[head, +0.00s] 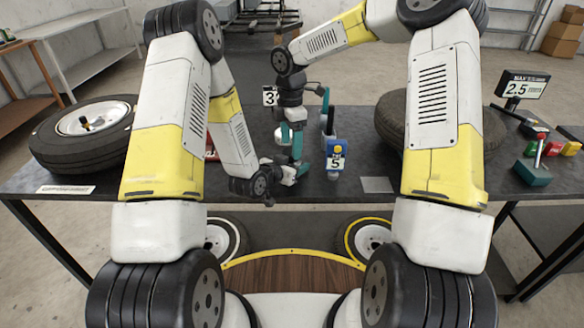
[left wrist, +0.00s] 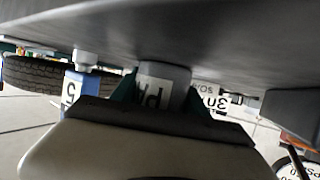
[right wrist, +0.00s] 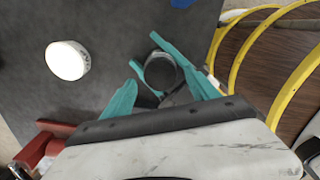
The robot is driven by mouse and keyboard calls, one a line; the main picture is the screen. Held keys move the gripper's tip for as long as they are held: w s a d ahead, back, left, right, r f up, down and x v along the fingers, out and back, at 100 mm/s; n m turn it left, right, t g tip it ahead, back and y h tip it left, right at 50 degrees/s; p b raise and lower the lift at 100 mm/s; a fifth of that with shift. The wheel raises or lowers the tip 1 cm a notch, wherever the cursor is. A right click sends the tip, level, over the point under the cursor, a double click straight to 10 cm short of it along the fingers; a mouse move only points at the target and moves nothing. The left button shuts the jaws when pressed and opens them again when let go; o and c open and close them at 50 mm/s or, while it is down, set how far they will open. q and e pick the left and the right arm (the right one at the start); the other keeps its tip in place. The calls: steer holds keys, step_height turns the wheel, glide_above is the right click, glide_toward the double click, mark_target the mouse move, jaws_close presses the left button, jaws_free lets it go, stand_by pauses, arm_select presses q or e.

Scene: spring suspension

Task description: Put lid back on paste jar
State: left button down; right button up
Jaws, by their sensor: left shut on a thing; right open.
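The paste jar (left wrist: 163,90) shows in the left wrist view with part of a "PA" label. My left gripper (left wrist: 158,76) is shut on it, one teal finger on each side. In the head view that gripper (head: 298,170) lies low over the table. In the right wrist view the jar's top (right wrist: 160,72) is a dark round with a grey rim. My open right gripper (right wrist: 148,72) is above it, its teal fingers apart. A white round piece (right wrist: 68,60) with dark lettering stands farther from me on the table; I cannot tell whether it is the lid.
The dark table (head: 262,212) holds a tyre (head: 83,132) at the left and another (head: 390,118) at the right. A blue piece marked 5 (head: 336,155) stands just right of my grippers. A red thing (right wrist: 40,148) lies to the left. A 2.5 sign (head: 522,86) stands far right.

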step_height(320, 180, up, 3)
steer(key=shift+f, duration=0.2)
steer(key=o, duration=0.5)
steer(key=shift+o, duration=0.2)
step_height(320, 180, up, 12)
stand_by(0.3)
arm_select(q)
steer(key=shift+c, duration=2.4)
jaws_free()
steer(key=v, duration=0.7)
steer(key=shift+s+a+r, duration=0.15)
steer(key=shift+s+a, duration=0.05)
steer(key=shift+s, duration=0.15)
